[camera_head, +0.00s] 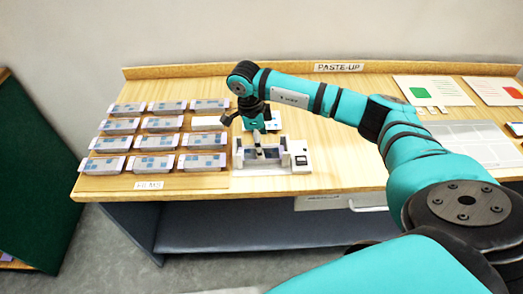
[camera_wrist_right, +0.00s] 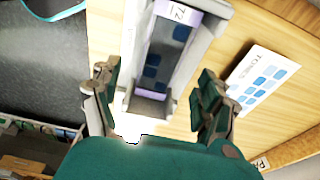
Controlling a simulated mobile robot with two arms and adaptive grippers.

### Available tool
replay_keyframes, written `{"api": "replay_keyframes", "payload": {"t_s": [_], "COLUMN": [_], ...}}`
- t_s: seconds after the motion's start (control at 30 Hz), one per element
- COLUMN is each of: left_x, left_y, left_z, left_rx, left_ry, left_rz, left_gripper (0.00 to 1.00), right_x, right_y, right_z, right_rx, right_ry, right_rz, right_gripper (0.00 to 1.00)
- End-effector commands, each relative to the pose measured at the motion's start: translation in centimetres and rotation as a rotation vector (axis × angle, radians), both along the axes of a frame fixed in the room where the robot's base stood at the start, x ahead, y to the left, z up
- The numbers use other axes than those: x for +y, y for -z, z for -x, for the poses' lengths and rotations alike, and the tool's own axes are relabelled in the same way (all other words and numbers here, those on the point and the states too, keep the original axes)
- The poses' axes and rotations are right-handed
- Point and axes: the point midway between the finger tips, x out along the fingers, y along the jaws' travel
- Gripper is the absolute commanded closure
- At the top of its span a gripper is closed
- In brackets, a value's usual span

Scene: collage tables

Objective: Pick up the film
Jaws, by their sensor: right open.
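A film (camera_wrist_right: 165,60), a dark strip with blue squares, lies in a pale grey open-ended holder (camera_wrist_right: 128,58) in the right wrist view. In the head view this appears to be the white device (camera_head: 300,158) at the table's front edge, its inside partly hidden by my gripper. My right gripper (camera_wrist_right: 156,78) is open, with one finger on each side of the holder and film; contact cannot be told. In the head view my right gripper (camera_head: 258,140) hangs down over the device. My left gripper is not in view.
Rows of packs with blue squares (camera_head: 155,142) lie left of the device, behind a "FILMS" label (camera_head: 149,185). A white card with blue squares (camera_wrist_right: 262,80) lies beside the holder. Sheets with green (camera_head: 434,91) and red patches lie at the back right.

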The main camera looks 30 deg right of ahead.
Motion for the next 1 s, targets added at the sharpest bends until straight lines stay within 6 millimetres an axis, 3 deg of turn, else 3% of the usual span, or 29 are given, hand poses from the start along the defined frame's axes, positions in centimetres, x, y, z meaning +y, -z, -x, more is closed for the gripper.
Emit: {"api": "replay_keyframes", "payload": {"t_s": [0.2,0.47,0.83,1.0], "left_x": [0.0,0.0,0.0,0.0], "left_y": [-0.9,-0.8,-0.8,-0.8], "left_z": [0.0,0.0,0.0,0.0], "left_rx": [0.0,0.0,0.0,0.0], "left_ry": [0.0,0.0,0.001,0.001], "left_rz": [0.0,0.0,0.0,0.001], "left_gripper": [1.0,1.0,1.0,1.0], "right_x": [-0.2,-0.3,-0.3,-0.3], "right_y": [2.6,2.9,2.8,2.8], "right_z": [0.0,0.0,0.0,0.0], "right_rx": [0.001,-0.001,-0.001,-0.001], "right_ry": [0.0,-0.001,0.0,0.0], "right_rz": [0.001,0.0,0.0,0.0], "right_gripper": [0.23,0.23,0.71,0.75]}}
